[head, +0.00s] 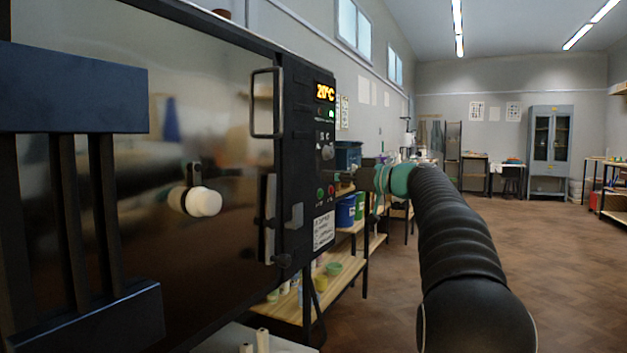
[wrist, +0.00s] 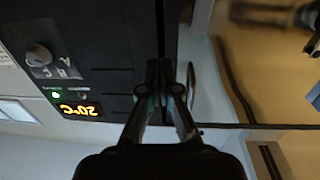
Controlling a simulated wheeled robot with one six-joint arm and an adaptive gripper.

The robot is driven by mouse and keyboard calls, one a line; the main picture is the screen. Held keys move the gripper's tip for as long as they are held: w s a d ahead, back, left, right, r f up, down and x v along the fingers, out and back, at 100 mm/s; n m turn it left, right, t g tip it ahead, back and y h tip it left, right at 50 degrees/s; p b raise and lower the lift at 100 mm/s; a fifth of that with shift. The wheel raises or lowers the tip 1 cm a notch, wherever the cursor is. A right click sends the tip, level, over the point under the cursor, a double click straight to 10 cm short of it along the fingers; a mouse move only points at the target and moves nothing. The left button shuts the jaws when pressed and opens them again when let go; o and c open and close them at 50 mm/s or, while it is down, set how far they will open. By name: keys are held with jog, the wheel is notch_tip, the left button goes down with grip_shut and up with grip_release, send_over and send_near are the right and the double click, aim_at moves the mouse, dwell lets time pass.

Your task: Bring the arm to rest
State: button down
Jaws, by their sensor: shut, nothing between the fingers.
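My arm (head: 455,240) reaches forward from the lower right in the head view, its teal wrist section near the kiln's control panel (head: 325,150). My gripper (head: 362,178) is at the far end, dark and small, just right of the panel in the picture. In the wrist view my gripper (wrist: 166,75) shows with its fingertips close together and nothing held. The panel appears upside down there, with the lit 20°C display (wrist: 80,110) and a selector knob (wrist: 39,55) left of the fingers. I cannot tell whether the fingertips touch the kiln.
The kiln's shiny door (head: 225,130) with a bar handle (head: 266,103) and a white-ended peephole plug (head: 203,201) fills the left. Wooden shelves (head: 345,275) with pots and a blue bin (head: 346,210) stand beyond it. A grey cabinet (head: 549,150) stands far back. Open floor (head: 570,270) lies right.

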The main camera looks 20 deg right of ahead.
jog(key=d+f+m+g+h, duration=0.2)
jog(key=d+f+m+h, duration=0.2)
jog(key=f+m, duration=0.65)
jog(key=s+a+f+g+h, duration=0.35)
jog(key=s+f, duration=0.45)
jog(key=f, duration=0.5)
jog(key=s+a+f+n+g+h, duration=0.1)
jog(key=s+a+f, duration=0.3)
jog(key=s, duration=0.7)
jog(key=s+a+f+g+h, duration=0.1)
jog(key=s+a+f, duration=0.2)
jog(key=s+a, duration=0.4)
jog(key=s+a+f+n+g+h+p, duration=0.1)
jog(key=s+a+f, duration=0.3)
jog(key=s, duration=1.1)
jog(key=shift+s+a+f+n+h, duration=0.15)
jog(key=shift+a+f+n+h, duration=0.25)
jog(key=shift+a, duration=0.25)
